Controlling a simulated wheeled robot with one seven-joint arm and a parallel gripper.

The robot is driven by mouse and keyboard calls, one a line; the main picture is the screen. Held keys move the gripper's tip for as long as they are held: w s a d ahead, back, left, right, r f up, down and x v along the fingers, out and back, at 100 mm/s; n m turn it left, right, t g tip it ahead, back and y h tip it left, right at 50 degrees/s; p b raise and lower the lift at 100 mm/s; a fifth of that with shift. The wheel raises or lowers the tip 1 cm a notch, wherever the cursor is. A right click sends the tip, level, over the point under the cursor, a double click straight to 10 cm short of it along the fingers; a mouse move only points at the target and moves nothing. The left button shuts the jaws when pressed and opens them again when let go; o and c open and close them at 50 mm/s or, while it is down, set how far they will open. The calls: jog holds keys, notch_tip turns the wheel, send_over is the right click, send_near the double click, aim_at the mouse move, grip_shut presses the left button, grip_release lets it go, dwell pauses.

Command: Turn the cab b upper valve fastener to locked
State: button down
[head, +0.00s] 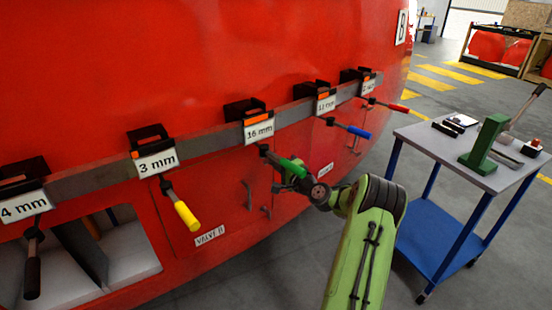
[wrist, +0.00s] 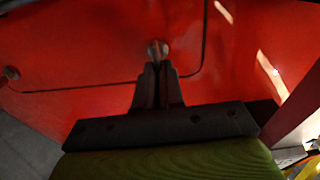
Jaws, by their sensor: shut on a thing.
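The red Valve B panel (head: 225,195) sits on the red nosecone, with its label below it. In the wrist view, a small round metal fastener (wrist: 157,50) sits on the red panel (wrist: 100,50) near its seam and rounded corner. My gripper (wrist: 158,70) has its two dark fingers together at this fastener, shut on it. The fingertips cover part of the fastener, so its turned position cannot be told. In the head view, my gripper (head: 277,181) is against the red wall beside the green-handled tool, which partly hides it.
A grey rail (head: 200,145) carries several hanging tools with size tags. The green-handled tool (head: 293,167) hangs close to my wrist; the yellow-handled one (head: 186,215) hangs to its left. A blue-legged cart (head: 425,134) stands at right. Another small fastener (wrist: 12,73) shows at left in the wrist view.

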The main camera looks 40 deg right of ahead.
jog(key=shift+m, duration=0.4)
jog(key=c, duration=1.3)
grip_release()
jog(key=shift+o, duration=0.2)
jog(key=s+a, duration=0.1)
jog(key=s, duration=1.4)
jog(key=shift+s+a, duration=0.3)
jog(key=shift+s, duration=0.05)
